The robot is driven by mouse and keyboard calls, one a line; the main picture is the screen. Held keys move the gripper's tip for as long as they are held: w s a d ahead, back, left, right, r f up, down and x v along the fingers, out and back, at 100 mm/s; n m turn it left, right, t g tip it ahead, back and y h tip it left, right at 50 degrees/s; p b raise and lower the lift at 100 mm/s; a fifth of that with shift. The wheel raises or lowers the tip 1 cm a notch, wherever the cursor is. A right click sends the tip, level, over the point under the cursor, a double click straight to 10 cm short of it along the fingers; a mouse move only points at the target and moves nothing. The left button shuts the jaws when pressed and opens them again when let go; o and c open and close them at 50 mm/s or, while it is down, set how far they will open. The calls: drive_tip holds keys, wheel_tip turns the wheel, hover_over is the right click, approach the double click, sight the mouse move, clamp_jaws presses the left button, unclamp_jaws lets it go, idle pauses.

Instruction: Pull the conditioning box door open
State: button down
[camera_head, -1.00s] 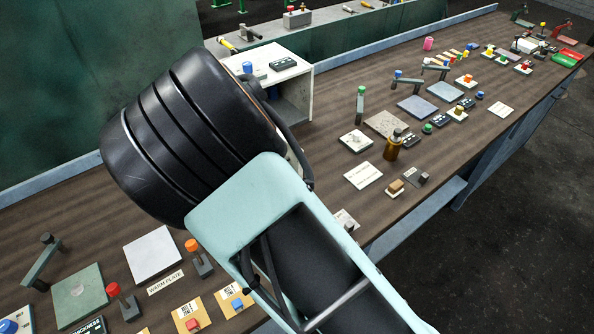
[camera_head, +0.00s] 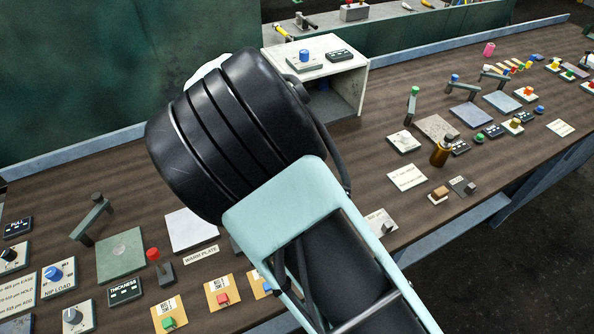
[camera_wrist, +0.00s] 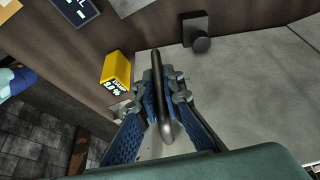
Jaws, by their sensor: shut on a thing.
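The conditioning box (camera_head: 361,88) is the white box at the back of the bench in the head view. Part of its grey inside shows through the open front; my arm covers the left part. In the wrist view my gripper (camera_wrist: 163,98) is shut on a dark, rounded bar handle (camera_wrist: 158,75), which stands between the blue finger pads. A pale grey panel (camera_wrist: 255,85) lies behind and right of the handle; I cannot tell if it is the door. In the head view my gripper and the handle are hidden behind my arm.
A yellow labelled block (camera_wrist: 117,70) stands left of the handle in the wrist view, and a dark block with a round knob (camera_wrist: 197,32) beyond it. A blue-knobbed control (camera_head: 304,58) sits on the box. Levers, plates and buttons crowd the bench (camera_head: 330,195).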

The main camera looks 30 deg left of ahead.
drive_tip(key=shift+s+f, duration=0.1)
drive_tip(key=shift+s, duration=0.05)
drive_tip(key=c, duration=2.3)
unclamp_jaws()
drive_tip(key=v, duration=1.2)
drive_tip(key=shift+d, duration=0.1)
